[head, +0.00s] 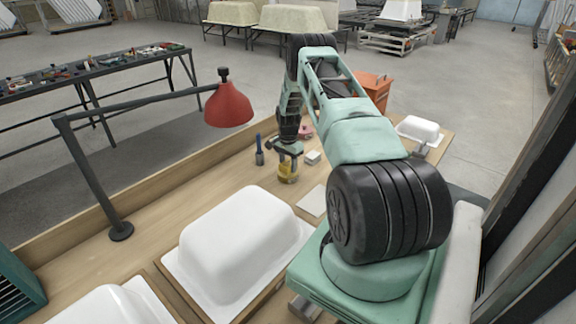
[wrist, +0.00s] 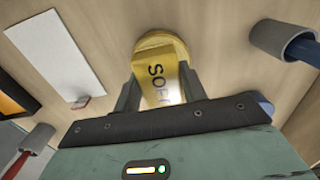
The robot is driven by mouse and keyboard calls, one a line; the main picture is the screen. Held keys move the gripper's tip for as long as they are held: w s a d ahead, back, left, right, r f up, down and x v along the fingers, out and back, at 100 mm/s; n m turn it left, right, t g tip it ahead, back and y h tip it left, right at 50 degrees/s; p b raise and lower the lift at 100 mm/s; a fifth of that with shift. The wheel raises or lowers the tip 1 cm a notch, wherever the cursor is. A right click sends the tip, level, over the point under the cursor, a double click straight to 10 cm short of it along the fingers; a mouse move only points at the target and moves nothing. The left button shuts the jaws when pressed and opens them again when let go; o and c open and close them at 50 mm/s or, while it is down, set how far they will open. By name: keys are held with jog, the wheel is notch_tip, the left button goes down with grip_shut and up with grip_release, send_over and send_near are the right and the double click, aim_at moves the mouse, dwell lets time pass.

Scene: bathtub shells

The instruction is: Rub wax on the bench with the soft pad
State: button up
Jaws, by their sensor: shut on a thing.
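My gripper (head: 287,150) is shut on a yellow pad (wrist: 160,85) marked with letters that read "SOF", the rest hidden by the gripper. The pad has a block-shaped grip and a rounded yellow base at its far end. In the head view, the yellow pad (head: 287,173) is low over the wooden bench (head: 240,178); whether it touches the wood I cannot tell. I cannot make out any wax on the bench.
A blue-handled tool (head: 259,150) stands left of the pad. A small white block (head: 313,158) and a white sheet (head: 312,200) lie to the right. White tub shells (head: 235,245) fill the bench's near part. A red lamp (head: 228,105) overhangs the left side.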

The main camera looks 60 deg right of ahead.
aim_at(288, 163)
jog(key=shift+r+p, duration=1.15)
jog(key=shift+r, duration=1.85)
